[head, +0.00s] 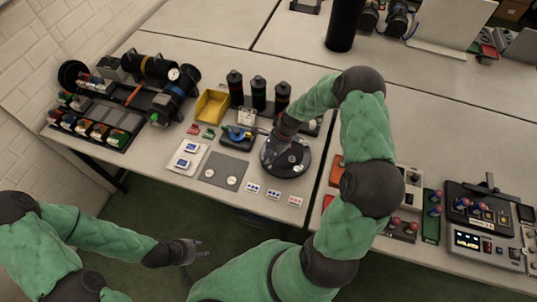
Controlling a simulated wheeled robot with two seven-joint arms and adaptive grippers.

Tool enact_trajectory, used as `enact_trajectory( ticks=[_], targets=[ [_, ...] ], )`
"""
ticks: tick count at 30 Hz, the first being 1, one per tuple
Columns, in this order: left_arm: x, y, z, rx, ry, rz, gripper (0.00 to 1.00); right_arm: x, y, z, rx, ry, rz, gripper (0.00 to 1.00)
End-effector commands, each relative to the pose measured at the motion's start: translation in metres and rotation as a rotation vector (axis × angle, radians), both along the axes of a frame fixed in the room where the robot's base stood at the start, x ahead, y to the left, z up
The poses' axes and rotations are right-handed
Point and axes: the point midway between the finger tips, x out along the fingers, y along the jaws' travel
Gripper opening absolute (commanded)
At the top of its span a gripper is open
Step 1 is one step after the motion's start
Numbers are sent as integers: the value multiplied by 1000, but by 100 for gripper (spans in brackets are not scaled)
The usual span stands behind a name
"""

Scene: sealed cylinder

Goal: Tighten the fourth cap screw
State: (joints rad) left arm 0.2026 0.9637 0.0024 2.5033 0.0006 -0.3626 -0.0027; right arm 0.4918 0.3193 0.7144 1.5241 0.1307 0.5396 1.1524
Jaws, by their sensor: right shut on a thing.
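A dark round flange (287,168) lies flat near the front of the table. Small light spots show on its face; single cap screws are too small to tell apart. My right gripper (271,158) points down over the flange's left part. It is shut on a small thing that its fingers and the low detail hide. I cannot tell whether that thing touches a screw. My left gripper (197,255) hangs in front of the table's edge, over the green floor, open and empty.
Left of the flange lie a grey mat (223,170) and a white board with blue devices (185,158). A yellow bin (211,106) and several dark bottles (258,93) stand behind. Small labelled cards (274,194) lie in front. A control console (482,232) stands on the right table.

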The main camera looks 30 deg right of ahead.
Motion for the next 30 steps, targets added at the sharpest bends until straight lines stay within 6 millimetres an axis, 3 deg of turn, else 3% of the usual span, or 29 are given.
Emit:
enact_trajectory(
  ticks=[22, 23, 25, 30],
  targets=[
    [0, 0, 5, 0, 0, 0, 40, 4, -3, 4, -6, -12, -100, 0],
    [0, 0, 5, 0, 0, 0, 40, 4, -3, 4, -6, -12, -99, 30],
    [0, 0, 5, 0, 0, 0, 40, 4, -3, 3, -5, -11, -98, 50],
    [0, 0, 5, 0, 0, 0, 40, 2, -2, 2, -3, -6, -96, 50]
  ],
)
